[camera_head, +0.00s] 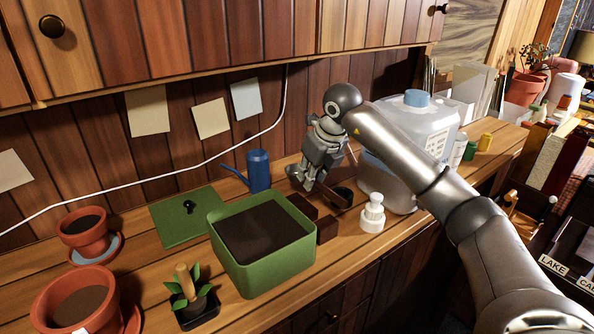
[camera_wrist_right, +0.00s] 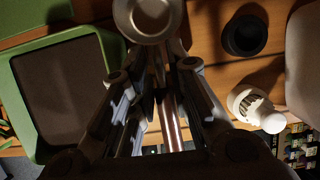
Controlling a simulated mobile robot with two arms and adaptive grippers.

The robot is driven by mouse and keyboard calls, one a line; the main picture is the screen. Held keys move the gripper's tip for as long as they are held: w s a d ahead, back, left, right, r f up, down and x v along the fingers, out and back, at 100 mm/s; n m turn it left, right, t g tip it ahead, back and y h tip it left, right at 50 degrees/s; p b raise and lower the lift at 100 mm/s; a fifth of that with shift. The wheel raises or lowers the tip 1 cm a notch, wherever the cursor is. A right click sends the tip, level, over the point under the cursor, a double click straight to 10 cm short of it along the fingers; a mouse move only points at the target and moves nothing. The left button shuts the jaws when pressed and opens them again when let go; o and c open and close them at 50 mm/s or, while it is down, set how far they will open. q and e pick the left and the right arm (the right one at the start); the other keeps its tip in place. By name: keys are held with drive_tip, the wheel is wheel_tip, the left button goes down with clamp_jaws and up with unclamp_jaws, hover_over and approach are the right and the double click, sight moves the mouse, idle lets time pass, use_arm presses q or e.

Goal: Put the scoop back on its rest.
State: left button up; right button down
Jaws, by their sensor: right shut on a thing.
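My right gripper (camera_head: 312,187) is above the counter, just behind and right of the green soil box, pointing down. It is shut on the scoop. In the right wrist view the scoop's round metal bowl (camera_wrist_right: 148,16) shows beyond the fingers, and its shiny coppery handle (camera_wrist_right: 171,115) runs between them. In the head view the gripper hides most of the scoop. Dark brown blocks (camera_head: 327,229) stand on the counter right of the box, below the gripper; I cannot tell whether they are the rest. My left gripper is out of view.
The green soil box (camera_head: 265,272) stands close left of the gripper. A blue watering can (camera_head: 258,171) is behind.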

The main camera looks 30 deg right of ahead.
drive_tip(key=shift+s+d+r, duration=0.15)
drive_tip(key=shift+s, duration=0.1)
drive_tip(key=shift+s+d+r, duration=0.1)
drive_tip(key=shift+s+d, duration=0.05)
drive_tip(key=shift+s, duration=0.15)
drive_tip(key=shift+w, duration=0.1)
drive_tip(key=shift+w+f, duration=0.1)
drive_tip(key=shift+f, duration=0.2)
drive_tip(key=shift+f+b, duration=0.4)
drive_tip(key=shift+f, duration=0.15)
wheel_tip(320, 180, down, 5)
drive_tip(key=b, duration=0.3)
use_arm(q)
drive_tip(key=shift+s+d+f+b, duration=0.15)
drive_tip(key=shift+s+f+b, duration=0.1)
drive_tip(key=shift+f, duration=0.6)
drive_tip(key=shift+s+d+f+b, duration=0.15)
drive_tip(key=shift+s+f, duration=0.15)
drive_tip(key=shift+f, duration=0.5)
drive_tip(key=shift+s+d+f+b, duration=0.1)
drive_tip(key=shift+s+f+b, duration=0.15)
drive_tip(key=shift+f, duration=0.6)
use_arm(e)
drive_tip(key=shift+f, duration=0.75)
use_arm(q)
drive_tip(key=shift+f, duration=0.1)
use_arm(e)
drive_tip(key=shift+f, duration=0.2)
